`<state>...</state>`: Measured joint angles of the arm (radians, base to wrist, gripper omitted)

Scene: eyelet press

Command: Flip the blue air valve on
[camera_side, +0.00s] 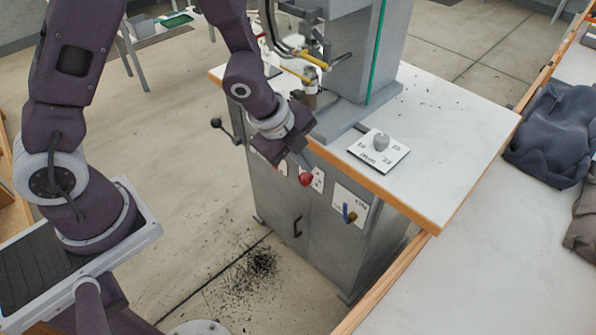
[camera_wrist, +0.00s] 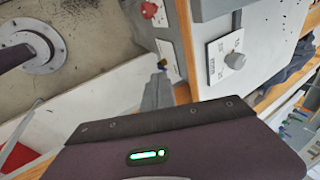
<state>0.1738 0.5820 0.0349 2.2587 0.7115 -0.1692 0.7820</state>
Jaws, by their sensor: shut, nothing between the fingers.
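The blue air valve (camera_side: 346,212) is on the front of the grey press cabinet. Its small blue lever stands nearly upright beside a brass fitting, on a white plate (camera_side: 362,206) marked ON at its upper right. In the wrist view the valve (camera_wrist: 163,63) shows small, just beyond the fingertips; part of it may be hidden. My gripper (camera_side: 305,164) is shut and empty. In the side view its fingers point down in front of the cabinet, left of the valve and above it. In the wrist view the grey fingers (camera_wrist: 158,88) appear close together.
A red knob (camera_side: 305,179) shows just below my fingertips, left of the valve. A grey dial (camera_side: 381,141) on a white plate sits on the bench top (camera_side: 445,125). A black-knobbed lever (camera_side: 216,123) sticks out at left. A cabinet handle (camera_side: 297,227) is below.

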